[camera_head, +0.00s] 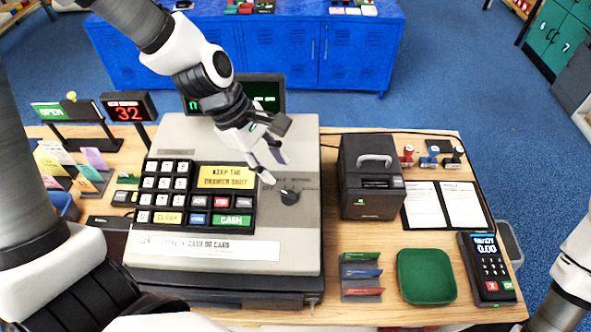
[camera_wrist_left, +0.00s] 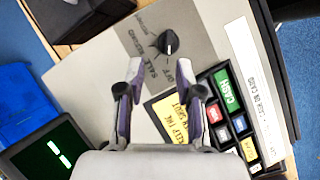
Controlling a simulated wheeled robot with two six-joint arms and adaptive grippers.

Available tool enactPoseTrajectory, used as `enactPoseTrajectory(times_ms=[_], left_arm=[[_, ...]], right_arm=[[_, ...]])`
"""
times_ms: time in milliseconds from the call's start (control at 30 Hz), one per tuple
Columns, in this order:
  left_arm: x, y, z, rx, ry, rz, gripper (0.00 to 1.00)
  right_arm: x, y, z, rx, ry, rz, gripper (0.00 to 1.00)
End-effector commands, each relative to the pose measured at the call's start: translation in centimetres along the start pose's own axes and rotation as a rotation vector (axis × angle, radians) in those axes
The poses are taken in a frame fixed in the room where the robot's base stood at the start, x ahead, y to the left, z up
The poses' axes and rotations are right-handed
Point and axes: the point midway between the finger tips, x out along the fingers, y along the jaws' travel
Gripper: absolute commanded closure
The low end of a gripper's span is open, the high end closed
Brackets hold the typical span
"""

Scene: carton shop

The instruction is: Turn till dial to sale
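The till dial (camera_head: 289,195) is a small black knob on the grey panel at the right of the till (camera_head: 300,150). In the left wrist view the dial (camera_wrist_left: 167,42) has a short white mark toward the lower side, with OFF and SALE lettering below it; I cannot tell exactly which word it points at. My left gripper (camera_head: 276,171) is open and empty, just up and left of the dial in the head view. In the left wrist view its fingertips (camera_wrist_left: 161,68) are spread, with the dial beyond them. My right gripper is out of view.
Till keys (camera_head: 170,183) and a yellow sign (camera_head: 226,176) lie left of the dial. A black printer (camera_head: 370,180) stands close on the right. A card reader (camera_head: 487,268), green tray (camera_head: 425,277) and open book (camera_head: 445,205) are farther right.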

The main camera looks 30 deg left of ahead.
Motion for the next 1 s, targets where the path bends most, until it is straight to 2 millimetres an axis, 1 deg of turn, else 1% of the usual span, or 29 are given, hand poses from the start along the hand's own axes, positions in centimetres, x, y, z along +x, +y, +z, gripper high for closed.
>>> enactPoseTrajectory(times_ms=[33,133,200,333,467,733,767,800,833,1000], left_arm=[[1.0,-0.2,-0.2,-0.001,0.002,-0.003,0.65],[2.8,-0.2,-0.3,0.000,0.005,-0.004,0.65],[4.2,-0.2,-0.4,0.000,0.005,-0.004,0.65],[6.2,-0.2,-0.4,0.001,0.005,-0.003,0.65],[7.1,-0.1,-0.2,0.002,0.004,-0.001,0.65],[7.0,0.0,-0.1,0.002,0.003,0.000,0.65],[7.0,0.0,-0.1,0.002,0.003,0.000,0.75],[7.0,0.0,-0.1,0.002,0.003,0.000,0.89],[7.0,0.0,-0.1,0.001,0.003,0.000,1.00],[7.1,-0.1,-0.1,0.001,0.003,-0.001,1.00]], right_arm=[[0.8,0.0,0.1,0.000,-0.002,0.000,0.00],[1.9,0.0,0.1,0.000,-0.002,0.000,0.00],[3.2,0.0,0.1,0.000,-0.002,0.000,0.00],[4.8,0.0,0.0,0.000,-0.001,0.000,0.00],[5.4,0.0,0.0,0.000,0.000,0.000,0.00],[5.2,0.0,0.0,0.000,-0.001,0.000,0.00],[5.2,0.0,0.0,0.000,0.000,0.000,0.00],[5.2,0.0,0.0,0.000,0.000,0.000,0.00],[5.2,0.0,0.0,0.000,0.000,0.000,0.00],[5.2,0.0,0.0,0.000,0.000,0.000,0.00]])
